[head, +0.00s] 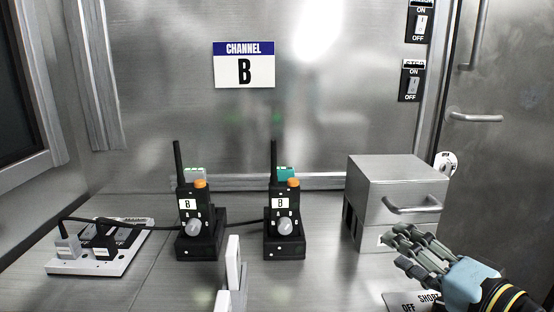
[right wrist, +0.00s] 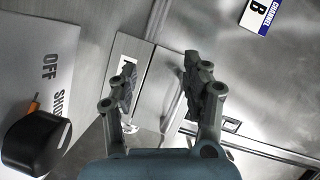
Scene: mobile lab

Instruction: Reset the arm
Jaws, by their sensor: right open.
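My right gripper (head: 398,246) comes in from the lower right in the head view. It is open, with its two fingers apart and nothing between them. Its fingertips are in front of the steel box with a handle (head: 385,175), near its lower front; I cannot tell whether they touch it. The right wrist view also shows the open fingers (right wrist: 158,72), with part of a steel surface behind them. My left gripper is not in view.
Two black radios (head: 195,215) (head: 284,215) stand upright in chargers on the steel counter. A white power strip (head: 75,266) lies at left. White upright pieces (head: 233,262) stand at front centre. An OFF/SHORT panel (head: 408,300) is below my right gripper. A CHANNEL B sign (head: 244,65) hangs behind.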

